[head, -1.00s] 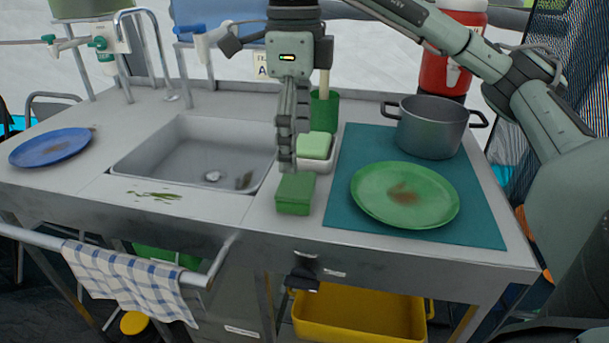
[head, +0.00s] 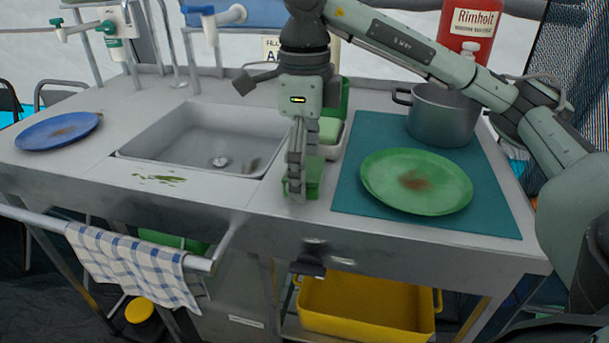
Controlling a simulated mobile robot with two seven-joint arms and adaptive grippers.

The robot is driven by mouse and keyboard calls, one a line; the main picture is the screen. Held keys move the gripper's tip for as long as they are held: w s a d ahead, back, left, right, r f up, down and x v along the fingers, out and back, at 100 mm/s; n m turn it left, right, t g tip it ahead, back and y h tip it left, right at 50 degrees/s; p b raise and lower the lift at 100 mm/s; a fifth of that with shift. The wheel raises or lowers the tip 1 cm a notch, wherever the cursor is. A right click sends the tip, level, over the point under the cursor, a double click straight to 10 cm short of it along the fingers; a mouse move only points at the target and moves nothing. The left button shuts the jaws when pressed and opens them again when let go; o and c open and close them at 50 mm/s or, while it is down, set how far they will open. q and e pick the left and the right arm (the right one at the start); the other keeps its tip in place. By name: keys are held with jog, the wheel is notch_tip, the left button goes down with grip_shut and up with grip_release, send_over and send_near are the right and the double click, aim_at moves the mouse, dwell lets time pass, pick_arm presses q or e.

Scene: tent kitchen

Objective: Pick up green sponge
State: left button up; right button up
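A darker green block, which looks like the green sponge (head: 315,178), sits on the steel counter between the sink and the teal mat. My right gripper (head: 297,192) points straight down at it, and its fingers cover the block's left part. The fingers are seen edge-on, so I cannot tell whether they are open or closed on the block. A lighter green block (head: 330,129) lies in a white dish (head: 333,150) just behind, partly hidden by the gripper. My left gripper is out of view.
A green plate (head: 416,182) with a brown stain lies on the teal mat (head: 350,222), with a grey pot (head: 442,115) behind it. The sink (head: 180,150) is at left, a blue plate (head: 57,131) beyond it. A green container (head: 344,97) stands behind the dish.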

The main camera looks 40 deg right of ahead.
jog(key=c, duration=0.8)
jog(key=shift+o, duration=0.2)
jog(key=shift+r, duration=0.6)
notch_tip(320, 180, up, 3)
jog(key=shift+f+p, duration=0.1)
jog(key=shift+p, duration=0.4)
jog(key=shift+s+a+r, duration=0.25)
jog(key=shift+a+r, duration=0.35)
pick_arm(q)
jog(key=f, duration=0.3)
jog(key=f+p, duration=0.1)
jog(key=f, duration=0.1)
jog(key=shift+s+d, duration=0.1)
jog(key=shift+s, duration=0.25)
pick_arm(e)
jog(key=s+a+r, duration=0.5)
jog(key=a, duration=0.4)
jog(key=shift+r, duration=0.4)
